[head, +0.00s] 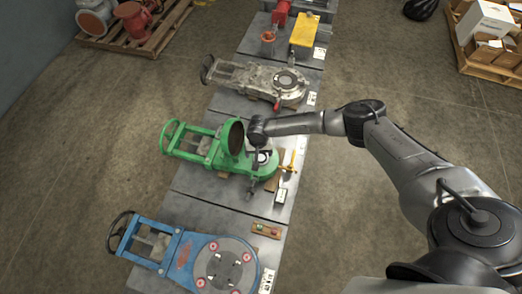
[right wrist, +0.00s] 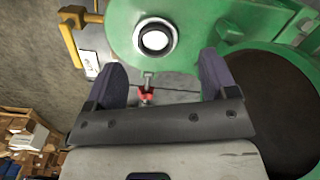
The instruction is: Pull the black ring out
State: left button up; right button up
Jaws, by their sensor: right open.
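The green valve body (head: 218,165) lies on the long bench, with its round bonnet end under my right arm. In the right wrist view, a dark ring (right wrist: 137,42) sits around a bright round centre (right wrist: 154,40) in the green flange (right wrist: 120,30). In the head view the bright centre (head: 262,157) shows small beside my wrist. My right gripper (right wrist: 162,80) is open, with its two dark fingers apart and nothing between them. The ring lies beyond the fingertips, apart from them as far as the picture shows. My left gripper is not in view.
A yellow handle (right wrist: 68,38) stands beside the flange. A wide dark pipe opening (head: 236,137) rises on the valve's other side. A blue valve (head: 184,254) and a grey valve (head: 250,78) lie along the bench. Boxes on a pallet (head: 490,45) stand at far right.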

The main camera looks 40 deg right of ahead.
jog(key=w+d, duration=0.1)
jog(key=d, duration=0.1)
jog(key=b, duration=0.6)
send_over(261, 158)
jog(key=shift+m, duration=0.4)
notch_tip(261, 158, down, 5)
jog(key=shift+w+d+f, duration=0.1)
jog(key=shift+w, duration=0.05)
jog(key=shift+f+b, duration=0.5)
jog(key=shift+f, duration=0.9)
jog(key=shift+c, duration=0.3)
jog(key=c, duration=0.9)
jog(key=shift+o, duration=0.2)
jog(key=shift+r, duration=0.15)
